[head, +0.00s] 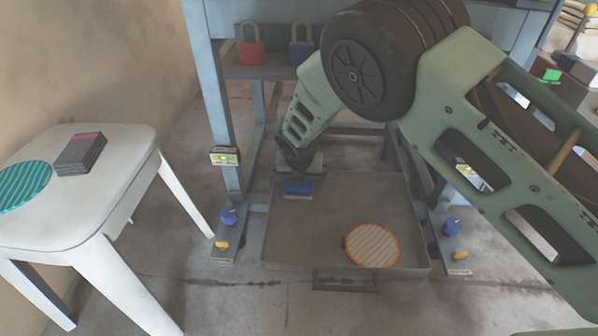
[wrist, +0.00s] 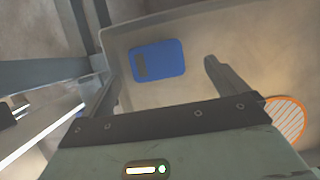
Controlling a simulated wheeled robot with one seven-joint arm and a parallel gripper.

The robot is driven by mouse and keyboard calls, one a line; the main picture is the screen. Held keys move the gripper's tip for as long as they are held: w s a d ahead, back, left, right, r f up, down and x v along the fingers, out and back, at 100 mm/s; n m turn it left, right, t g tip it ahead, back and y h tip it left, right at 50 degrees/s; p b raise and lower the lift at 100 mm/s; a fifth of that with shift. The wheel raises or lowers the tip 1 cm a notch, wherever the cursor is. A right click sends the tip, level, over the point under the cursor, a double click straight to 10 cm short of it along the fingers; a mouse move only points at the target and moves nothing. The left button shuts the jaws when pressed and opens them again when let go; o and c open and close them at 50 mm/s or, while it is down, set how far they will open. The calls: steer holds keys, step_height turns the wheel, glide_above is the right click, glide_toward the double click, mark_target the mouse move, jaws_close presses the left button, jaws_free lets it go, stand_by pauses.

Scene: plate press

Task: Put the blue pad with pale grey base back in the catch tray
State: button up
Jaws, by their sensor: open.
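The blue pad (head: 298,187) is at the far left part of the catch tray (head: 310,245), just below my gripper (head: 299,172). In the wrist view the pad (wrist: 168,58) shows its blue face with a small grey patch, against the tray floor. My gripper (wrist: 160,72) is open, with its fingers apart on either side of the pad in that view; I see no grip on it. The pad's pale grey base is hard to make out. I cannot tell whether the pad fully rests on the tray floor.
An orange-rimmed striped disc (head: 372,246) lies in the tray's near right part. Press legs (head: 222,120) stand beside the tray, with blue knobs (head: 228,216) at their feet. A white table (head: 100,205) at left holds a teal striped disc (head: 22,187) and dark plates (head: 80,155).

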steer(key=p+v, duration=0.3)
steer(key=v, duration=0.3)
stand_by(0.4)
